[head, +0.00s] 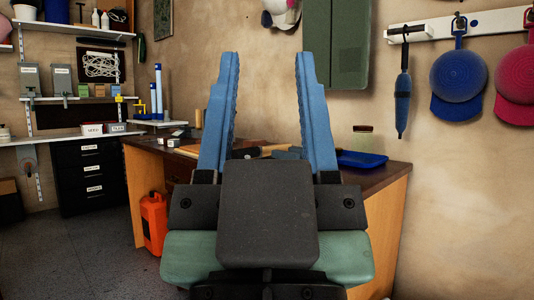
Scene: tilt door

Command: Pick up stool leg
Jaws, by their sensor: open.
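My gripper (268,56) fills the middle of the head view, its two blue fingers wide apart and pointing up in the picture. A tan, wood-coloured piece (274,149) lies on the workbench top (386,172), seen between the fingers and partly hidden by my gripper. It may be the stool leg, but I cannot tell for sure. Another tan strip shows left of the left finger. My gripper touches none of these as far as I can see.
A blue tray (361,159) and a jar (363,139) stand at the bench's right. An orange canister (154,222) is on the floor against the bench. Black drawers (85,175) and shelves stand at left. Caps hang on the right wall. The floor at left is clear.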

